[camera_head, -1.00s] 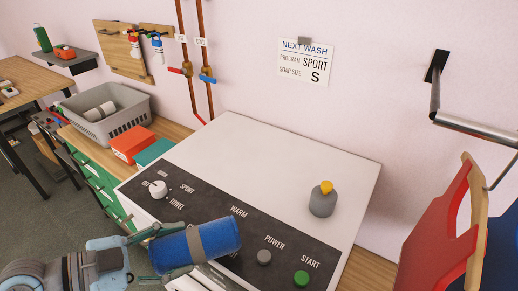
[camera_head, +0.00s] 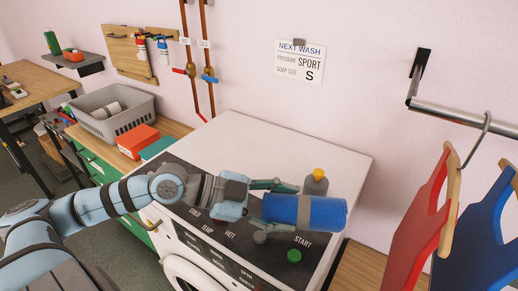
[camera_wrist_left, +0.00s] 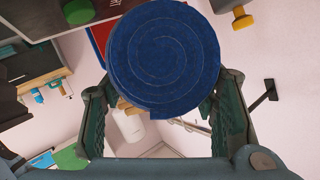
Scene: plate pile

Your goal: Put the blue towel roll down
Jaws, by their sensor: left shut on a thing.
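The blue towel roll (camera_head: 329,213) has a grey band around its middle and lies sideways in the head view. My left gripper (camera_head: 276,198) is at its left end, with its fingers shut on it. In the left wrist view the roll's spiral end (camera_wrist_left: 163,58) sits between the two fingers (camera_wrist_left: 160,115). The roll is over the right part of the white washing machine's top and panel (camera_head: 262,145); I cannot tell whether it touches. My right gripper is not in view.
The green start button (camera_head: 294,256) is in front. Red (camera_head: 415,215) and blue (camera_head: 480,240) garments hang at right. The machine's top back left is clear.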

